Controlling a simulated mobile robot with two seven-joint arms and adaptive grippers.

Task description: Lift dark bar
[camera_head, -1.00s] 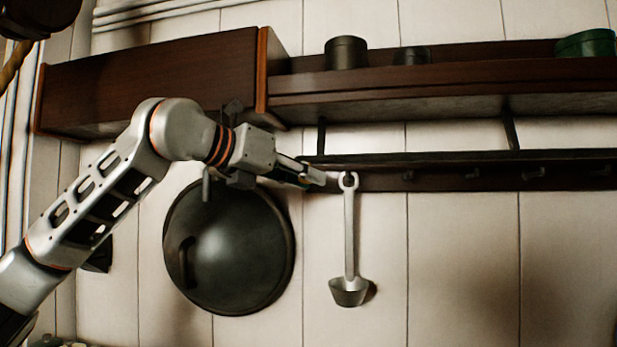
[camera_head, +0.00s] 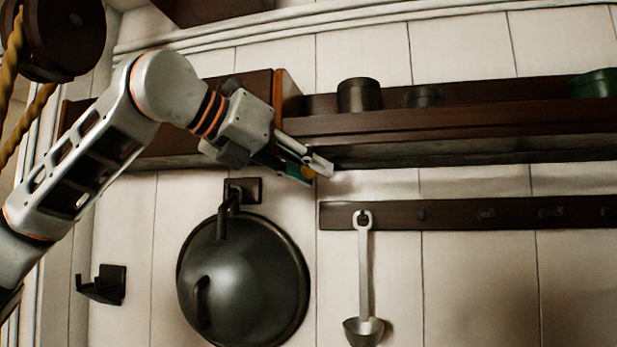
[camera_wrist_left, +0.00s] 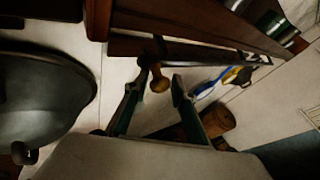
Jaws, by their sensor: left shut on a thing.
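The dark bar (camera_head: 450,160) runs level, close under the wall shelf's underside in the head view, and is hard to tell from the shelf's shadow. In the left wrist view the bar (camera_wrist_left: 210,52) stretches away to the right, with a brownish knob (camera_wrist_left: 159,82) near its close end. My left gripper (camera_head: 318,170) is at the bar's left end, above the hook rail. Its fingers (camera_wrist_left: 156,90) are closed around the knob, partly hiding it. My right gripper is not in view.
The wooden shelf (camera_head: 450,118) holds dark tins and a green tin. Below, a wooden hook rail (camera_head: 460,215) carries a ladle (camera_head: 364,270). A large dark lid (camera_head: 245,280) hangs to the left. A pulley block (camera_head: 60,35) hangs at the upper left.

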